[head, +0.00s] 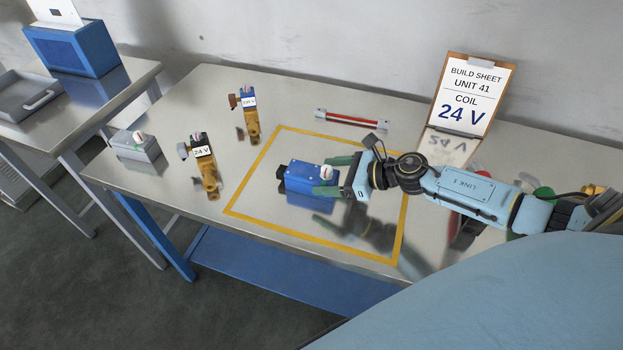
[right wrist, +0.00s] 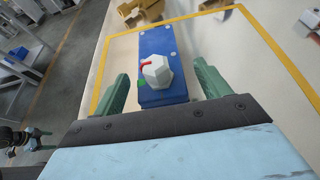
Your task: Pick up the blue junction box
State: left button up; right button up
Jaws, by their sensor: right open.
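The blue junction box (head: 303,183) lies inside the yellow taped square on the metal table. It has a white faceted knob with a red mark on top and a dark fitting at its left end. My right gripper (head: 331,175) is open at the box's right end, with one green finger on each side. In the right wrist view the blue box (right wrist: 165,45) extends ahead between the open fingers of the gripper (right wrist: 163,82). Gaps show beside the fingers, and I cannot tell whether either touches.
Two brass valves, one tagged 24 V (head: 205,165) and another (head: 250,118) behind it, stand left of the yellow square (head: 262,155). A grey box (head: 137,147) sits at the left edge. A red-striped bar (head: 351,119) and a clipboard (head: 470,95) are behind.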

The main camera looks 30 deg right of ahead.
aim_at(317, 173)
jog(key=x, duration=0.3)
jog(key=shift+w+a, duration=0.15)
jog(key=shift+w, duration=0.15)
jog(key=c, duration=1.3)
jog(key=shift+o, duration=0.2)
jog(key=shift+r, duration=0.15)
